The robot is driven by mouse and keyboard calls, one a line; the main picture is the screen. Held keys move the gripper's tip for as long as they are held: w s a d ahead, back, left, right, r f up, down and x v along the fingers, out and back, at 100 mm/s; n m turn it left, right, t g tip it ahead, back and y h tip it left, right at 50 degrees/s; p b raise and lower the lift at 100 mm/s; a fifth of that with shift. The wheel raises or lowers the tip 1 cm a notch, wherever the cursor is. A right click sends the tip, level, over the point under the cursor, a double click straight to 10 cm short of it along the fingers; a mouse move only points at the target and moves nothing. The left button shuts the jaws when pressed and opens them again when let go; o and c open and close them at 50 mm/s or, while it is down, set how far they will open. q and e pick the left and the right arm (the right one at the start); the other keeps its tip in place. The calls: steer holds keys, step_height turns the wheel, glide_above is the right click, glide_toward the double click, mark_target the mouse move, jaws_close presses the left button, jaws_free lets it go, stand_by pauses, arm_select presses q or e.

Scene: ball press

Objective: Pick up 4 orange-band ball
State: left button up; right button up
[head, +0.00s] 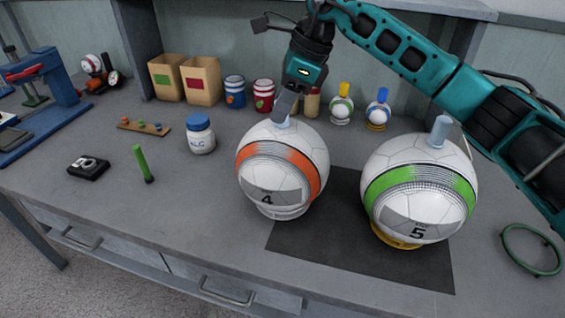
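The orange-band ball marked 4 (268,178) is white with an orange band and rests upright on a white base (284,213) at the dark mat's left edge. My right gripper (284,112) points down at the top of this ball, where a pale blue peg shows partly. The finger is seen edge-on and hides most of the peg, so I cannot tell whether it grips. The green-band ball marked 5 (420,195) stands to the right on a yellow base, with a pale blue peg on top. My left gripper is not in view.
The dark mat (330,235) lies under the balls. A green ring (530,250) lies at the right. Boxes (200,82), cans and small bottles line the back. The front left is clear.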

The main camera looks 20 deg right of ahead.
jaws_close()
steer(key=shift+r, duration=0.1)
stand_by(0.8)
